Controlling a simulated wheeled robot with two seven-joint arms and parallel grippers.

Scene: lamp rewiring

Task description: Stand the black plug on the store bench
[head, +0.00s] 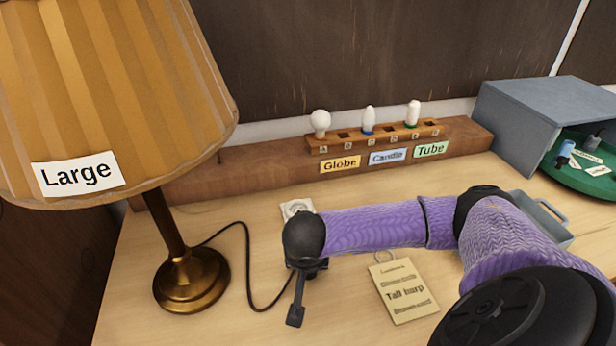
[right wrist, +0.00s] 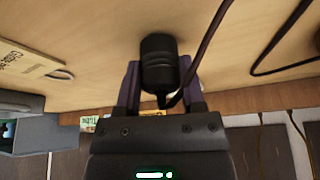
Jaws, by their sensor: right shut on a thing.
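The black plug (right wrist: 158,65) sits between the fingers of my right gripper (right wrist: 158,88) in the right wrist view. My right gripper is shut on it, with the pale wood bench top behind it. A dark cord (right wrist: 203,50) runs beside the plug. Whether the plug touches the bench is not clear. In the head view my right gripper (head: 300,292) is over the bench (head: 240,322), right of the lamp base (head: 190,280); the plug cannot be made out there. My left gripper is not in view.
The large lamp's shade (head: 110,90) fills the upper left. A white socket plate (head: 296,207) lies behind my right gripper. A "Tall harp" card (head: 403,291) lies to its right. The bulb rack (head: 372,138), grey box (head: 545,120) and green tray (head: 590,180) stand farther back.

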